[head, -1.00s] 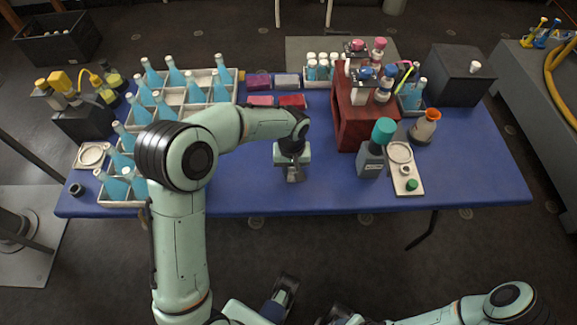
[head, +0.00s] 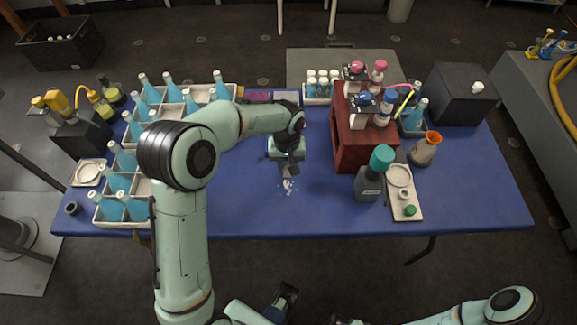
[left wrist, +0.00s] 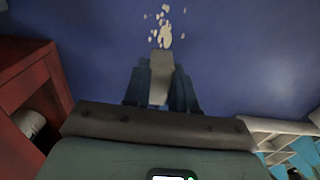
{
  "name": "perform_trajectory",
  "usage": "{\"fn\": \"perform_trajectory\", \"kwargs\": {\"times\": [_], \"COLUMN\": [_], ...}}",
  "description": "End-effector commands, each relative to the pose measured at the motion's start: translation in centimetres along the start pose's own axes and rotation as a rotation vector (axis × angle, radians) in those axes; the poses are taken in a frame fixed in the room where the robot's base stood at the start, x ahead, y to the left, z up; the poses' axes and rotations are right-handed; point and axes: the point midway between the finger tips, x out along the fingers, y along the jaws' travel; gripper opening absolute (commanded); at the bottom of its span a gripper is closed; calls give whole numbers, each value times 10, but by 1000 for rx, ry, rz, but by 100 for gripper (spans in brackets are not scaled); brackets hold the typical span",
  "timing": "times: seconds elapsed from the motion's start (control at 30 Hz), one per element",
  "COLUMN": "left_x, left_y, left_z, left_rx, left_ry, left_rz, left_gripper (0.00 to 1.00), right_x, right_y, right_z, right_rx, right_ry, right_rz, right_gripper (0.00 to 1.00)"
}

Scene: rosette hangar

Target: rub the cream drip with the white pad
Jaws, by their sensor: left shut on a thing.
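The cream drip (head: 287,185) is a patch of pale flecks on the blue table, near its front edge. In the left wrist view the drip (left wrist: 165,32) is one larger blob with several small specks around it. My left gripper (head: 287,167) points down just behind the drip in the head view. It is shut on the white pad, a pale block (left wrist: 161,76) between the blue fingers. The pad's tip shows right at the edge of the larger blob; I cannot tell whether it touches the table.
A dark red box (head: 355,145) stands right of my left gripper, with a grey teal-capped bottle (head: 370,184) in front. Crates of blue bottles (head: 106,208) stand to the left. The blue table (head: 235,205) is clear around the drip.

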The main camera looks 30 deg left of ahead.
Motion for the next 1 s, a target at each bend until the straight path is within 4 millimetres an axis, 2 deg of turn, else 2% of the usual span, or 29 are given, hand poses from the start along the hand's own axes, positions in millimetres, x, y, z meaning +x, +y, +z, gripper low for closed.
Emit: {"fn": "perform_trajectory", "kwargs": {"times": [0.03,0.5,1.0], "left_x": [-8,-49,-53], "left_y": [-1,-7,-8], "left_z": [-1,-8,-9], "left_rx": [-1,0,1], "left_ry": [1,1,-1], "left_rz": [0,1,-1], "left_gripper": [0,0,0], "right_x": [-5,-36,-39], "right_y": [-1,-13,-14], "right_z": [2,-1,-1], "right_rx": [1,-3,-4], "right_ry": [-4,6,7], "right_rz": [1,-3,-3], "right_gripper": [43,43,43]}}
